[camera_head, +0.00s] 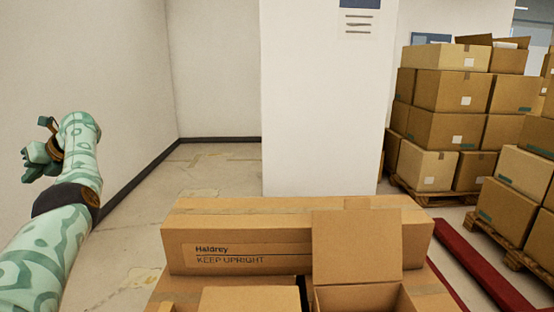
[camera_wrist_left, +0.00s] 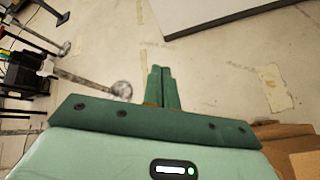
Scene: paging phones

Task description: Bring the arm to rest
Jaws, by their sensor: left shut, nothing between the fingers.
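My left arm, pale green with darker markings, comes in from the left in the head view and is raised beside the wall. Its gripper (camera_head: 42,150) is at the far left, away from the boxes. In the left wrist view the two green fingers of the gripper (camera_wrist_left: 162,88) are together with nothing between them, over bare floor. My right gripper is in neither view.
A long cardboard box (camera_head: 300,238) marked "KEEP UPRIGHT" lies ahead, with an open-flapped box (camera_head: 357,247) before it. A white pillar (camera_head: 320,110) stands behind. Stacked boxes (camera_head: 450,118) on pallets fill the right. Floor (camera_head: 215,175) at left is clear.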

